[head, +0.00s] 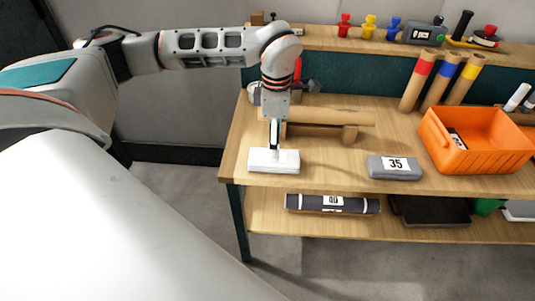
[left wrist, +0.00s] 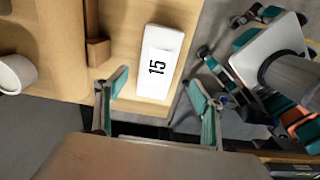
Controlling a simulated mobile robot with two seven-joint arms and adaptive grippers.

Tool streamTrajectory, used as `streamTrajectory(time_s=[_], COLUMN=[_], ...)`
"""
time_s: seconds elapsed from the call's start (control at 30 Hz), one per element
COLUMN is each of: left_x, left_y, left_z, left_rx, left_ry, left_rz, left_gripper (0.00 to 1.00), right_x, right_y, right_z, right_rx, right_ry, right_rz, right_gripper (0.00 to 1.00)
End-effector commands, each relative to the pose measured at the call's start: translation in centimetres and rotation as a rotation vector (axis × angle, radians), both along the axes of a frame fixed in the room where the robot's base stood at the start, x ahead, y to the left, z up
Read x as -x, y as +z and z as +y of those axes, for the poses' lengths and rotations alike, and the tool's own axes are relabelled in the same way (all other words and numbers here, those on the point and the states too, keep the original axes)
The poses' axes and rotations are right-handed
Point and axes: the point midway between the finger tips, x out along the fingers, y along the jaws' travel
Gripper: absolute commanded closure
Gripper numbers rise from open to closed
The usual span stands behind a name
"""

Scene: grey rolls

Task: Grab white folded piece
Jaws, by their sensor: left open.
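The white folded piece (head: 274,161) lies flat near the left front edge of the wooden bench. In the left wrist view it shows as a white block (left wrist: 158,62) with a black "15" on it. My left gripper (head: 274,148) comes down over the piece in the head view. In the left wrist view its two teal-padded fingers (left wrist: 160,95) are apart, one toward each side of the piece's near end, with nothing held between them. Whether the fingertips touch the piece cannot be told. My right gripper is not in view.
A grey folded piece marked "35" (head: 395,167) and an orange bin (head: 475,142) stand to the right on the bench (head: 340,178). A cardboard roll on a wooden support (head: 330,117) lies behind the white piece. A dark roll (head: 333,204) lies on the lower shelf.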

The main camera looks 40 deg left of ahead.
Motion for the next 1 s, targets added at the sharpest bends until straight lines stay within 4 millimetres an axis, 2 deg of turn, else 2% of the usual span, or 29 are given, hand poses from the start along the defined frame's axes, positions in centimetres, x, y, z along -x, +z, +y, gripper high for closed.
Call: streamTrajectory(time_s=[0.37,0.7,0.97,1.0], left_x=[-0.1,-0.4,-0.4,-0.4], left_y=[-3.2,-7.5,-7.8,-7.8], left_z=[0.2,0.4,0.4,0.4], left_rx=[-0.004,-0.003,-0.003,-0.003], left_ry=[0.0,0.001,0.001,0.001], left_rz=[0.0,0.001,-0.002,-0.002], left_gripper=[0.32,0.32,0.32,0.35], right_x=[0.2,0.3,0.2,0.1], right_y=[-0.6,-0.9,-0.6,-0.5], right_z=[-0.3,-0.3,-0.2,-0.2], right_rx=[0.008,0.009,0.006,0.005], right_ry=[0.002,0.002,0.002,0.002], right_rz=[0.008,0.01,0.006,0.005], right_gripper=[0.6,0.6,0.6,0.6])
